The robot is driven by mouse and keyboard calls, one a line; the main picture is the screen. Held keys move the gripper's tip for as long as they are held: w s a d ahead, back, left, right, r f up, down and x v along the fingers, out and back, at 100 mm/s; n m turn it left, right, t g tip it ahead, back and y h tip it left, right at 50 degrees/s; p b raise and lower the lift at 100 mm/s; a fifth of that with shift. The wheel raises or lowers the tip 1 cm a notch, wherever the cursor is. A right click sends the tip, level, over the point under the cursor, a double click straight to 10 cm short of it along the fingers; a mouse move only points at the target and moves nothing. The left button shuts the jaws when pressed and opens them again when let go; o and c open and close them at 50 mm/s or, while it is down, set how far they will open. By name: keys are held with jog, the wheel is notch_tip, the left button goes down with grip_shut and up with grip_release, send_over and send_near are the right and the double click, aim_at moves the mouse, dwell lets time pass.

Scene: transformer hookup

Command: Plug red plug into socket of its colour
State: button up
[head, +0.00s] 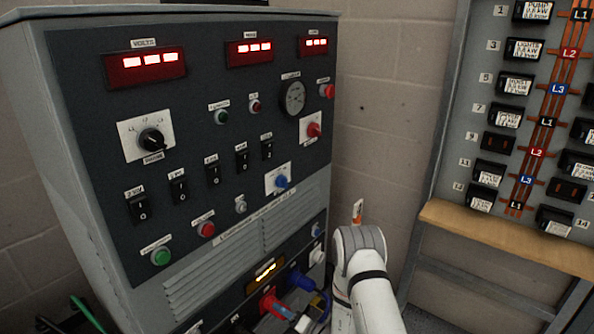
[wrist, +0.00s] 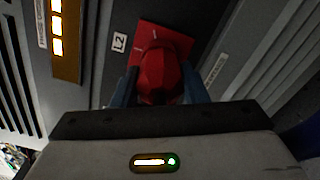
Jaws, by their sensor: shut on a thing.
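The red plug (wrist: 160,75) is between the two fingers of my gripper (wrist: 162,90) in the wrist view, and the gripper is shut on it. The red socket (wrist: 178,36) shows as a red plate behind the plug, beside an L2 label (wrist: 119,42). The plug overlaps the plate and looks in line with it, but its body hides the socket opening. I cannot tell how far in it is. In the head view, red (head: 272,305) shows low on the cabinet front, where plug and socket are hard to tell apart.
A blue connector (head: 300,281) and a pale one (head: 316,256) sit to the right of the red one along the lower panel. A lit amber display (head: 264,271) is just above. The grey cabinet (head: 120,100) carries switches and knobs. A breaker board (head: 520,120) stands at right.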

jog(key=o, duration=1.3)
jog(key=shift+w+a+r, duration=0.25)
jog(key=shift+a+r, duration=0.1)
jog(key=shift+r, duration=0.05)
jog(key=shift+c, duration=0.2)
jog(key=shift+f+p+v, duration=0.15)
jog(key=shift+v, duration=1.15)
jog(key=shift+f+p+v, duration=0.15)
jog(key=shift+v, duration=1.2)
jog(key=p+v, duration=0.1)
jog(key=v, duration=0.6)
jog(key=shift+s+d+p, duration=0.25)
jog(key=shift+d+p, duration=0.05)
jog(key=shift+p, duration=0.05)
